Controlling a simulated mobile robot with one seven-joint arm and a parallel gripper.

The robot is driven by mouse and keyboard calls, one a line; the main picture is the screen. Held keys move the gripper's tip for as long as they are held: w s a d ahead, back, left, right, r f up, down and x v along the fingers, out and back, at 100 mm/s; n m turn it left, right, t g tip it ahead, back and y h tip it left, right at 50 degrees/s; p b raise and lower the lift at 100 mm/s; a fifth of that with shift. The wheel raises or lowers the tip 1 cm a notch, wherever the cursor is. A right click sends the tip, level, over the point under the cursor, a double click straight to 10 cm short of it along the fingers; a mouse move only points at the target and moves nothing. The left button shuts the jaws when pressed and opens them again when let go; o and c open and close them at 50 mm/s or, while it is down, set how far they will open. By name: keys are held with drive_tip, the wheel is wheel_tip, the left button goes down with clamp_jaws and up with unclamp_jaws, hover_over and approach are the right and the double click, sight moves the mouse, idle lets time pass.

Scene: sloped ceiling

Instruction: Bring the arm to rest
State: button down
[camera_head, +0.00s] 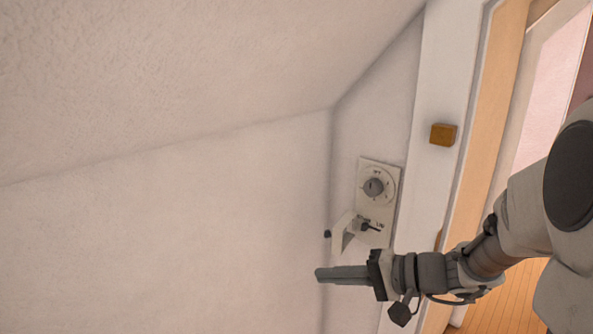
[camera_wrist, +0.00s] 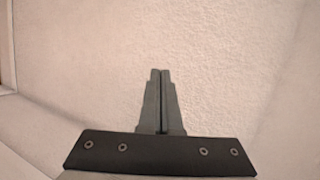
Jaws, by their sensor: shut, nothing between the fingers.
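My gripper (camera_head: 322,274) is shut and empty at the end of my arm, which reaches in from the right side of the head view. Its fingers point left, in front of the pale wall and below a wall control panel in the picture. In the wrist view my gripper (camera_wrist: 161,72) shows its two grey fingers together, with only bare textured wall beyond them. I cannot tell whether the fingertips touch the wall.
The control panel (camera_head: 392,184) has a round dial (camera_head: 373,187) and a projecting bracket-like part (camera_head: 342,232) close above my gripper. A small brown block (camera_head: 443,134) sits on the white door frame (camera_head: 437,75). Wooden floor (camera_head: 510,300) shows at lower right.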

drive_tip(key=s+r+n+g+h+p, duration=0.4)
drive_tip(key=s+h, duration=0.3)
drive_tip(key=s, duration=0.7)
drive_tip(key=s+d+r+n+t+h+p, duration=0.1)
drive_tip(key=s+d+r+t+h+p, duration=0.2)
drive_tip(key=d+r+h, duration=0.2)
wheel_tip(320, 180, up, 3)
drive_tip(key=shift+s+d+f+h, duration=0.15)
drive_tip(key=shift+d+h, duration=0.15)
drive_tip(key=shift+d, duration=0.15)
drive_tip(key=shift+n, duration=0.3)
idle(0.5)
